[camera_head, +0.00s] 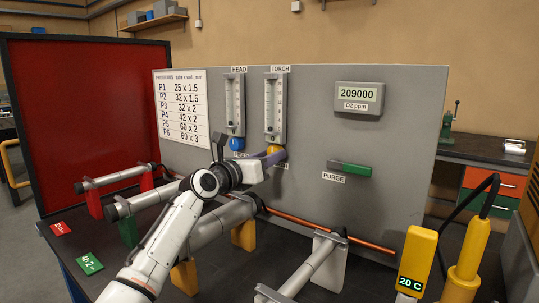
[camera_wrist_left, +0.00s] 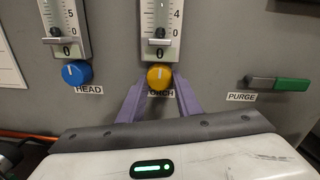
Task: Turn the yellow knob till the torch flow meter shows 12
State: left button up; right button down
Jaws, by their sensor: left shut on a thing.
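The yellow knob (camera_wrist_left: 160,77) sits under the torch flow meter (camera_wrist_left: 161,25) on the grey panel; its top shows in the head view (camera_head: 274,148). My left gripper (camera_wrist_left: 160,90) is shut on the knob, one purple finger on each side. The knob's white mark points about straight up. In the left wrist view the torch meter's float is low, close to the 0 mark. The torch meter also shows in the head view (camera_head: 276,108), too small to read exactly. My right gripper is in neither view.
The blue knob (camera_wrist_left: 76,73) under the head flow meter (camera_wrist_left: 64,25) is just left of the yellow one. A green purge handle (camera_head: 356,170) sticks out to the right. An O2 display (camera_head: 359,98) reads 209000. Tubes on stands (camera_head: 312,265) lie in front of the panel.

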pick_arm(q)
jog(key=shift+a+m+p, duration=0.1)
jog(key=shift+m+p, duration=0.7)
jog(key=shift+m, duration=2.3)
jog(key=o, duration=1)
jog(key=shift+o, duration=0.2)
jog(key=shift+p+v, duration=0.75)
jog(key=shift+v, duration=4.35)
jog(key=shift+w+a+f, duration=0.1)
jog(key=shift+a+f, duration=0.05)
jog(key=shift+f, duration=0.1)
